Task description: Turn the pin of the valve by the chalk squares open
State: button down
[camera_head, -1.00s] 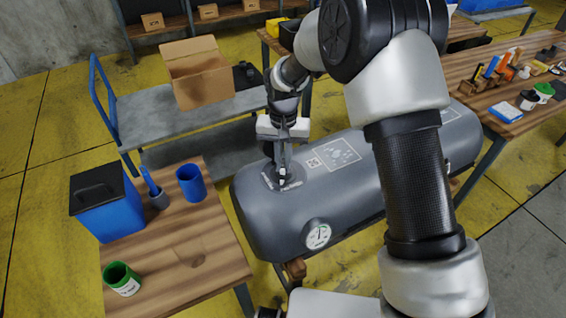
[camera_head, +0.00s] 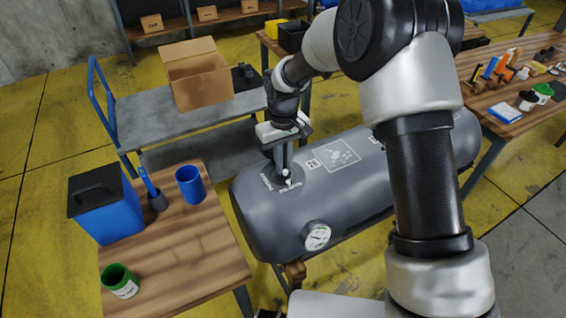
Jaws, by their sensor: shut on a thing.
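A grey inflatable tube (camera_head: 350,180) lies across a stand in the middle of the head view. Its valve (camera_head: 278,186) is a dark round fitting near the tube's left end, with pale markings around it. Small chalk squares (camera_head: 313,163) and a larger chalk panel (camera_head: 337,154) are drawn on the tube just right of this valve. My gripper (camera_head: 286,178) points down at the valve, shut on its pin. The pin itself is mostly hidden by the fingers.
A round gauge (camera_head: 317,237) sits on the tube's front side. At left, a wooden table (camera_head: 185,255) carries a blue box (camera_head: 107,205), a blue cup (camera_head: 190,184) and a green can (camera_head: 120,280). A trolley with a cardboard box (camera_head: 197,78) stands behind. A tool table (camera_head: 500,75) is at right.

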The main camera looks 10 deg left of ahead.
dwell(0.4)
jog(key=c, duration=1.8)
grip_release()
jog(key=shift+c, duration=0.2)
notch_tip(320, 180, up, 18)
jog(key=p, duration=0.1)
jog(key=shift+f, duration=0.25)
